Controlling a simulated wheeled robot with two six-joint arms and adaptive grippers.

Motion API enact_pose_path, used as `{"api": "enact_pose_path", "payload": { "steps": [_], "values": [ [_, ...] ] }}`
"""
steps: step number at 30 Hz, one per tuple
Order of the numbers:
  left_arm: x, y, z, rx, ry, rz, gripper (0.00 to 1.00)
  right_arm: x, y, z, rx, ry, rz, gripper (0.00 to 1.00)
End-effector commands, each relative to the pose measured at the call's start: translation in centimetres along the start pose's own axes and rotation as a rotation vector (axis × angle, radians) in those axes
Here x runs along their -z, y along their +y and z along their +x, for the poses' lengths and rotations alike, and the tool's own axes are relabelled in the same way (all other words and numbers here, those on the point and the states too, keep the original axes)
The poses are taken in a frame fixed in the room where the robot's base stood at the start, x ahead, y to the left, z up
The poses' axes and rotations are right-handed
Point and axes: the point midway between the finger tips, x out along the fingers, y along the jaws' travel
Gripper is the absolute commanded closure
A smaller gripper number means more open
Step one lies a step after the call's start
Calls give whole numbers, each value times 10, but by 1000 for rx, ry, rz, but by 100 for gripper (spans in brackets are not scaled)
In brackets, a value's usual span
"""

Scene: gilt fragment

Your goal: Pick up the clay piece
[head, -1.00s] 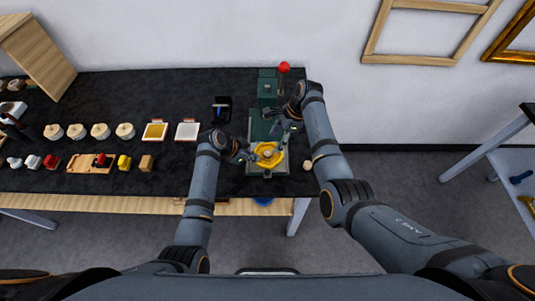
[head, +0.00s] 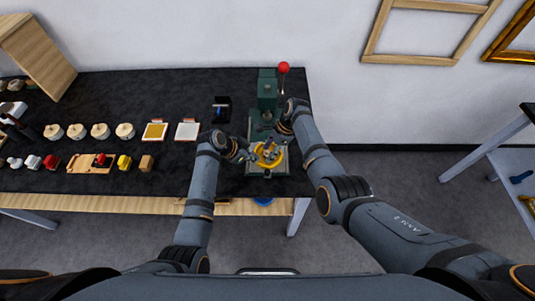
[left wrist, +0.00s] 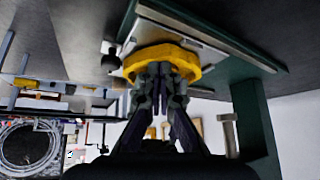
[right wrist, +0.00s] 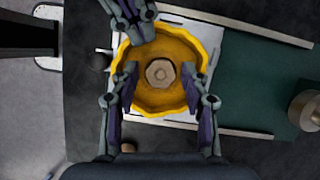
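The clay piece looks to be the tan, many-sided lump (right wrist: 160,73) in the middle of a round yellow mould (right wrist: 203,45). The mould lies on a pale plate on the green press base; it also shows in the head view (head: 270,164). My right gripper (right wrist: 160,72) is open over the mould, one finger on each side of the lump, with visible gaps. My left gripper (left wrist: 158,68) has its fingers close together on the mould's rim; it enters at the top of the right wrist view (right wrist: 140,22). Fingertip contact is partly hidden.
The green press (head: 267,88) with a red-knobbed lever (head: 284,68) stands behind the mould. Two square trays, round pots and small coloured blocks sit left on the dark table. A small tan round thing (right wrist: 128,148) lies beside the base.

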Motion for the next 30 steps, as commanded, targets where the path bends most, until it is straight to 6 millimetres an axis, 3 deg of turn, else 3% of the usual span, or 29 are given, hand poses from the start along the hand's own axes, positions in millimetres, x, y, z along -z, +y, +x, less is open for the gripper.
{"api": "enact_pose_path", "payload": {
  "steps": [1, 8, 17, 27, 30],
  "values": [
    [-4, 1, 2, -3, -8, -1, 100, 0, 0, 0, -1, 0, 0, 65],
    [-4, 1, 2, -3, -7, -1, 100, 0, 0, 1, -1, 0, 1, 95],
    [-3, 1, 2, -4, -6, -2, 100, -3, 0, -6, 0, -1, 0, 95],
    [-3, 2, 2, -4, -6, -2, 100, -31, -1, -74, 2, -1, -2, 95],
    [-3, 2, 2, -4, -6, -2, 100, -36, -1, -86, 1, -1, 0, 95]
  ]
}}
